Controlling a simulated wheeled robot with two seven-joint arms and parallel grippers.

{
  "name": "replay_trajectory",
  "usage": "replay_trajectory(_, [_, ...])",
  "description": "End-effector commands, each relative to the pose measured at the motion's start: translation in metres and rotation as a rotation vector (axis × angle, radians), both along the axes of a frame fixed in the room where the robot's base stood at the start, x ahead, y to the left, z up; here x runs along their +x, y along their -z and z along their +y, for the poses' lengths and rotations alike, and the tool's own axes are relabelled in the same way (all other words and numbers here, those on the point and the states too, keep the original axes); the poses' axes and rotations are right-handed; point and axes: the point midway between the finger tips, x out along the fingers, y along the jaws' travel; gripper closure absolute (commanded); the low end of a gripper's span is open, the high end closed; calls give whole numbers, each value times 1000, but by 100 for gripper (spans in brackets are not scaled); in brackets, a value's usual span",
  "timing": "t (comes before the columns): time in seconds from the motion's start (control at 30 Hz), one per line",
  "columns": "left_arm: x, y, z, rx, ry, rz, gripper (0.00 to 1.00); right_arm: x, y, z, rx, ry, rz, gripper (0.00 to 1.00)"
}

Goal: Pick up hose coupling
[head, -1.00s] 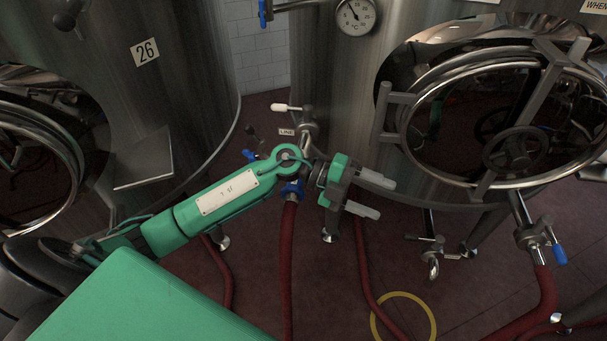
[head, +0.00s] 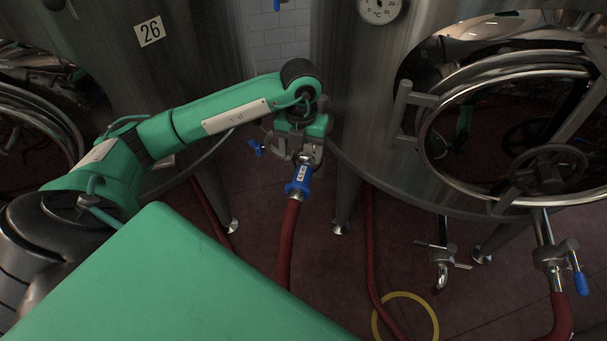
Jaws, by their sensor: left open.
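The hose coupling (head: 298,181) is a blue collar with a small pale label, on the upper end of a red hose (head: 289,235). It sits near the middle of the head view, tilted slightly, with a steel fitting at its top. My left gripper (head: 301,154) points down just above the blue collar. Its jaws are open, one on each side of the steel end. I cannot tell whether they touch it. The gripper body partly hides the fitting behind. My right gripper is not in view.
A round tank door (head: 430,150) is at right. A valve with a blue handle (head: 579,284) is at lower right. A yellow ring (head: 434,318) lies on the red floor.

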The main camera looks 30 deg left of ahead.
Motion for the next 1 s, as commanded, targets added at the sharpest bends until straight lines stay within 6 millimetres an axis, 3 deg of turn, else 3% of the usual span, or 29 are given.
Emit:
replay_trajectory(0.1, [0,21,0,-1,0,2,35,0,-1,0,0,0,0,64])
replay_trajectory(0.43, [0,44,-1,-2,0,2,35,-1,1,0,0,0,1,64])
replay_trajectory(0.7, [0,82,-4,-3,1,1,35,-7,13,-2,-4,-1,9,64])
replay_trajectory(0.97, [1,86,-4,-3,1,-1,35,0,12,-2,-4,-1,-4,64])
replay_trajectory(1.0, [1,86,-4,-3,1,-1,43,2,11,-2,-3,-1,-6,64])
